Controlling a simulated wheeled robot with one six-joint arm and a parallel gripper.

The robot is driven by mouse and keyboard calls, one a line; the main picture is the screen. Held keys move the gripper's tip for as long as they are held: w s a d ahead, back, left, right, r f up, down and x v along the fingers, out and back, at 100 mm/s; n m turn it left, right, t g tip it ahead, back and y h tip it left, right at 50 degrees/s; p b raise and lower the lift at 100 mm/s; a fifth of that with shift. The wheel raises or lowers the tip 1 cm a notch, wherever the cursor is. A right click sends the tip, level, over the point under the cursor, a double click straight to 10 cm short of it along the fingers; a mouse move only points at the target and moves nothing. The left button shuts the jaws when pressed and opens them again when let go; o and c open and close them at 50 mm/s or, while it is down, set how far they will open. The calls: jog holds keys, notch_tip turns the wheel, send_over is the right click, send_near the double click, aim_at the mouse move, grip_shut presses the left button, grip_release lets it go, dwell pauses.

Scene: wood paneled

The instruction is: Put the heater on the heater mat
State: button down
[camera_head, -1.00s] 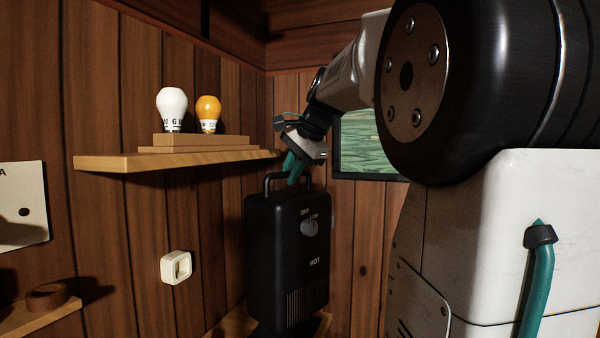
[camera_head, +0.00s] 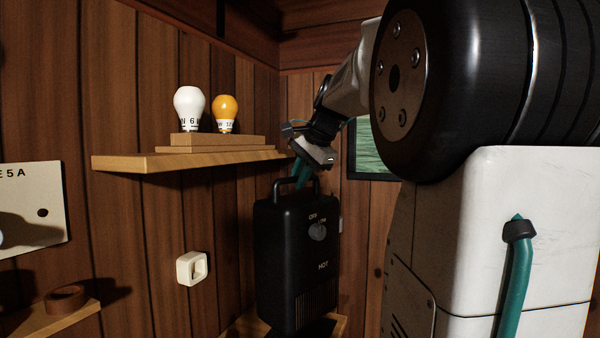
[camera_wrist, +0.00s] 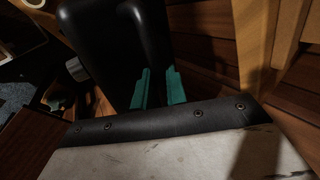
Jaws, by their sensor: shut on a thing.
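The heater (camera_head: 292,250) is a tall black box with a loop handle on top, a round grey knob and the words OFF, LOW and HOT on its front. My gripper (camera_head: 303,175) has teal fingers and is shut on the handle from above. The heater hangs roughly upright. In the wrist view the heater (camera_wrist: 115,40) is a dark shape beyond the fingers of my gripper (camera_wrist: 158,88). A dark flat patch (camera_head: 318,328) lies on a wooden surface under the heater, mostly hidden; I cannot tell for sure that it is the heater mat, or whether the heater touches it.
A wooden shelf (camera_head: 130,163) with a white bulb (camera_head: 189,107) and an orange bulb (camera_head: 225,111) juts out left of the handle. A white wall fitting (camera_head: 192,268) is left of the heater. A low shelf (camera_head: 60,319) and a pale panel (camera_head: 30,207) are at the far left.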

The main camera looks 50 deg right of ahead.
aim_at(302, 198)
jog(key=shift+f, duration=3.35)
jog(key=c, duration=1.3)
grip_release()
jog(key=shift+o, duration=1.4)
jog(key=shift+f, duration=0.25)
jog(key=v, duration=0.8)
jog(key=shift+w, duration=0.1)
